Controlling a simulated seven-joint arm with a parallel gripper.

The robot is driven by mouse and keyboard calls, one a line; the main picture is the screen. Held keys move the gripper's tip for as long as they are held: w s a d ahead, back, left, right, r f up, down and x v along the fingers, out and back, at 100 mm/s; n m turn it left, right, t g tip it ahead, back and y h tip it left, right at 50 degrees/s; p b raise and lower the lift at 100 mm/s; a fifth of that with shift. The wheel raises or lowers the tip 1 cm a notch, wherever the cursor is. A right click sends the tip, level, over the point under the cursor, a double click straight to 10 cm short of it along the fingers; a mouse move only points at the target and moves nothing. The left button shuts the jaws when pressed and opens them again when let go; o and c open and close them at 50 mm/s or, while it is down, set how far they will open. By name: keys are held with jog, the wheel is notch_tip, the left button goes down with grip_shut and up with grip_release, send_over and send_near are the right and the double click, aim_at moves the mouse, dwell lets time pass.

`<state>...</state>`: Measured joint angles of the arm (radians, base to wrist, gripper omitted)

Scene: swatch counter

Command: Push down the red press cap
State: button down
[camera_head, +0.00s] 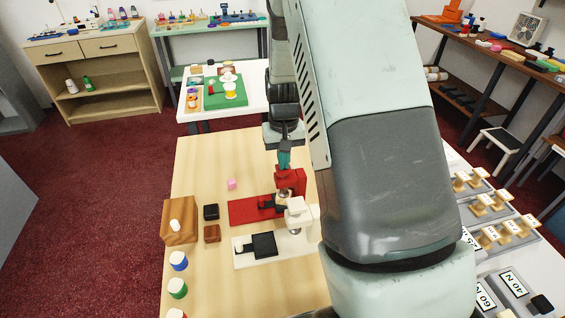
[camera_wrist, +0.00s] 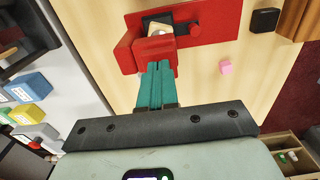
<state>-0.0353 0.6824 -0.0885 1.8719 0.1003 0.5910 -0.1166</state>
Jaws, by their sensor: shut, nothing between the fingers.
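A red press stands on its red base plate (camera_head: 243,211). Its red press cap (camera_head: 291,179) is partly covered by my arm in the head view. In the wrist view the block-shaped red cap (camera_wrist: 154,49) lies right at my fingertips. My gripper (camera_head: 284,166) points down at the cap with its teal fingers together and empty; they also show in the wrist view (camera_wrist: 156,72). The tips overlap the cap's edge in the picture, and I cannot tell whether they touch it. A dark pad with a pale piece (camera_wrist: 160,30) shows beside the cap.
A white press (camera_head: 299,214) with a black pad (camera_head: 264,245) stands just in front. A pink cube (camera_head: 231,184), dark block (camera_head: 211,212), brown block (camera_head: 212,233) and large wooden block (camera_head: 180,222) sit to the left. The wooden table (camera_head: 205,160) is clear behind them.

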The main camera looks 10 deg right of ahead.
notch_tip(320, 180, up, 8)
dwell(0.9)
dwell(0.3)
jog(key=s+a+r+t, duration=0.1)
jog(key=s+r, duration=0.5)
jog(key=r, duration=0.2)
jog(key=s+a+r+t, duration=0.1)
jog(key=s+r+t, duration=0.1)
jog(key=s+r, duration=0.45)
jog(key=s+r+t, duration=0.1)
jog(key=s+r, duration=0.2)
jog(key=s, duration=0.4)
jog(key=s+r+t, duration=0.1)
jog(key=s+r, duration=0.2)
jog(key=s, duration=0.4)
jog(key=shift+s+t, duration=0.2)
jog(key=shift+t, duration=0.1)
